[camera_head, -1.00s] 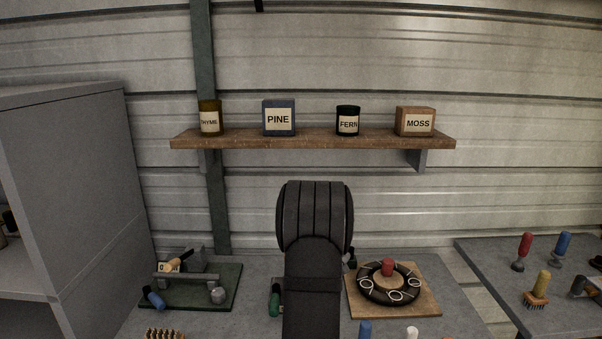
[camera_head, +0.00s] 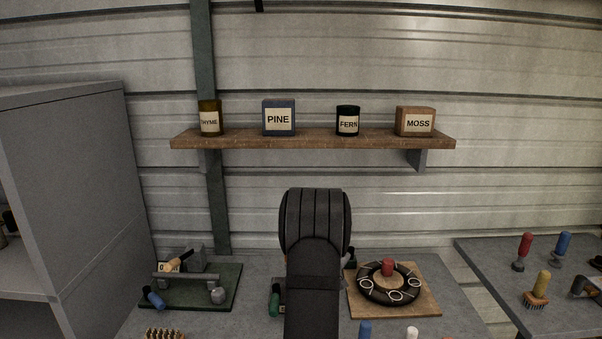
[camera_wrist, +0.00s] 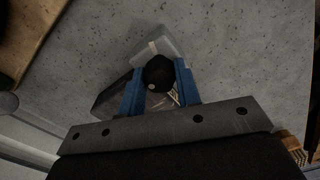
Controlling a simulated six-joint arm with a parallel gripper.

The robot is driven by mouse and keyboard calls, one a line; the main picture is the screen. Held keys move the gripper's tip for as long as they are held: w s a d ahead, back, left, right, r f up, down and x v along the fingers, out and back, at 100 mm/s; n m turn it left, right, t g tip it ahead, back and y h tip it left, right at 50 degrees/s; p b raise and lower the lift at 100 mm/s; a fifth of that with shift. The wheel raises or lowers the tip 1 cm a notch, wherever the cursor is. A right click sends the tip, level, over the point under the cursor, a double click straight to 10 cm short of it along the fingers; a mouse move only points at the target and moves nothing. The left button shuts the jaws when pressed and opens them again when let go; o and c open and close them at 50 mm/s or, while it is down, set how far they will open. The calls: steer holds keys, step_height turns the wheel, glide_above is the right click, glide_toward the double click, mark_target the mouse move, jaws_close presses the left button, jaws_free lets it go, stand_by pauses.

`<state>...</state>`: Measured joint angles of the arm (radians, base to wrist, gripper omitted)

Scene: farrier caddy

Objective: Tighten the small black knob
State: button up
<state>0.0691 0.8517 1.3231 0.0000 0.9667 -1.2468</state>
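The small black knob (camera_wrist: 158,73) is a dark round ball in the wrist view. It sits at the tips of my gripper (camera_wrist: 161,79), between the two blue fingers. The fingers stand apart, one on each side of the knob. I cannot tell whether they touch it. Behind the knob is a fixture with a pale grey block (camera_wrist: 160,45), a darker part and a small label partly hidden by the fingers. In the head view my arm hides the gripper and most of this spot.
Left of my arm is a green board (camera_head: 225,282) with a clamp-like fixture and a blue-handled tool. To the right, a wooden board (camera_head: 428,300) bears a black ring with a red knob. A shelf (camera_head: 310,140) with labelled containers is above. A brush (camera_wrist: 291,148) lies near the gripper.

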steer(key=m, duration=0.4)
steer(key=shift+m, duration=0.4)
jaws_close()
steer(key=o, duration=1)
jaws_free()
steer(key=shift+r, duration=2.55)
